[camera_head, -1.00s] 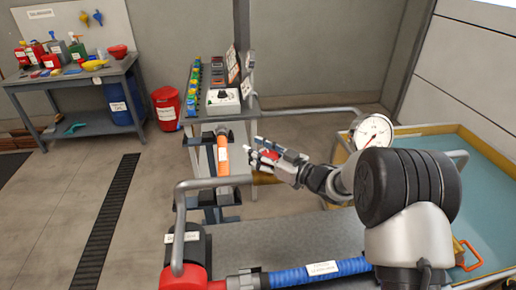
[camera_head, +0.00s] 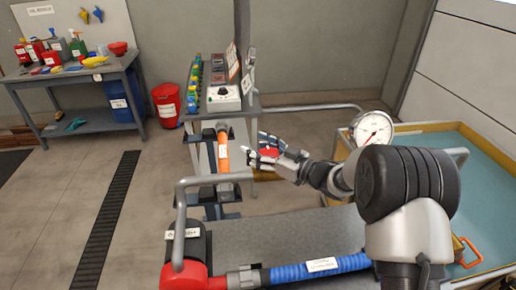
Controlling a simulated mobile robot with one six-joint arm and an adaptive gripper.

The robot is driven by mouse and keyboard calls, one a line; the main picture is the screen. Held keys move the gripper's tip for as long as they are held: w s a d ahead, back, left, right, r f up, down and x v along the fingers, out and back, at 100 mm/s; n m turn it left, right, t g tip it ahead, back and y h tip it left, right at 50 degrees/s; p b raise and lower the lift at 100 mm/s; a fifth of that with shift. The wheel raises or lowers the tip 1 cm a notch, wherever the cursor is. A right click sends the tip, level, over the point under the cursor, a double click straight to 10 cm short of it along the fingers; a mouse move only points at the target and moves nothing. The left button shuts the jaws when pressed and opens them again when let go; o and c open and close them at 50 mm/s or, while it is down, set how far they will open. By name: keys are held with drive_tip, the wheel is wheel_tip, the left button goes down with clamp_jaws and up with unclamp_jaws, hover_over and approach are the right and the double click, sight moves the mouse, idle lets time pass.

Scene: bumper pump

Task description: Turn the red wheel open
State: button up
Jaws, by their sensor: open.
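A small patch of red, which looks like part of the red wheel (camera_head: 268,152), shows at my gripper (camera_head: 257,148), near the middle of the camera_head view. Most of the wheel is hidden by the gripper. My gripper points left, with its fingers spread apart. The red patch shows between the fingers; I cannot tell whether they touch it. A brass-coloured part (camera_head: 265,175) shows just below the gripper.
A grey pipe (camera_head: 215,181) bends up from the pump at front left. A flashlight-like orange tool (camera_head: 223,155) hangs left of my gripper. A round gauge (camera_head: 373,130) stands near my arm. A control-box stand (camera_head: 223,97) is behind. A blue hose (camera_head: 320,267) runs along the front.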

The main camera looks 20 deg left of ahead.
drive_tip(key=v, duration=1.2)
idle(0.4)
